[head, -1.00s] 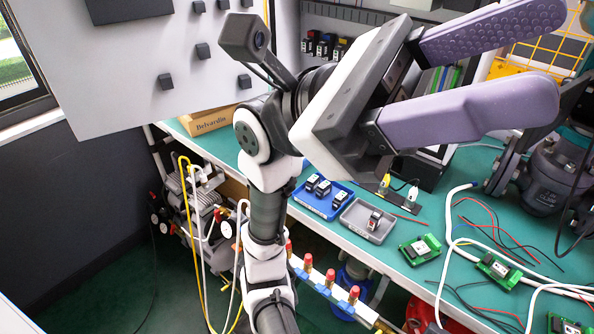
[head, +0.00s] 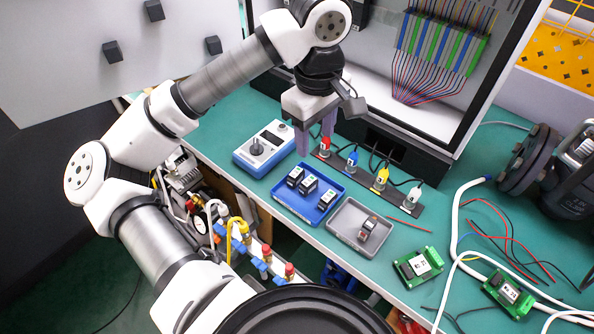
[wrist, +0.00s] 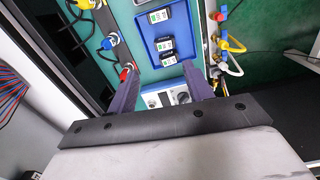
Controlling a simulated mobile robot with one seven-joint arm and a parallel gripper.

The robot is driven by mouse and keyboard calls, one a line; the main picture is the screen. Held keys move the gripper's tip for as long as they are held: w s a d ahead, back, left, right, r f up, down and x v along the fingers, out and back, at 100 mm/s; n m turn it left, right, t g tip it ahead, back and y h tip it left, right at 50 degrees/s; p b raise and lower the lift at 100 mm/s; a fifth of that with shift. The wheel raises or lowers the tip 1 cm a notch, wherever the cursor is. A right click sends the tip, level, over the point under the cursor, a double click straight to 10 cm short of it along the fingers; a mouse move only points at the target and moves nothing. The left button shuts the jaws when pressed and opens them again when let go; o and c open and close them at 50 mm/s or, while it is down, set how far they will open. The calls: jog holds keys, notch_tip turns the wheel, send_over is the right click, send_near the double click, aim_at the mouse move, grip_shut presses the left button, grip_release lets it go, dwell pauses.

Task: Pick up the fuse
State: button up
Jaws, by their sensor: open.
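Three small black blocks with white and green labels, likely fuses, stand in a blue tray (head: 330,207): a left one (head: 295,177), a middle one (head: 308,185) and a right one (head: 327,199). A similar block with a reddish part (head: 367,228) sits in a grey tray (head: 345,236). I cannot tell which is the task's fuse. My gripper (head: 316,140) points down, open and empty, above the bench behind the blue tray's left end. In the wrist view the blue tray (wrist: 183,40) lies beyond the fingertips of my gripper (wrist: 162,82).
A blue-and-white meter (head: 263,148) stands left of the blue tray. Coloured plugs, including a yellow one (head: 381,178), stand in a row behind the trays. An open cabinet (head: 430,125) rises behind. Green circuit boards (head: 419,264) and loose wires lie to the right.

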jog(key=p, duration=0.1)
send_over(309, 180)
notch_tip(309, 180, down, 9)
jog(key=shift+d+r, duration=0.15)
jog(key=shift+r, duration=0.05)
jog(key=shift+f+p, duration=0.85)
jog(key=shift+f, duration=1.8)
jog(key=shift+c, duration=0.3)
jog(key=c, duration=0.7)
jog(key=shift+r, duration=0.15)
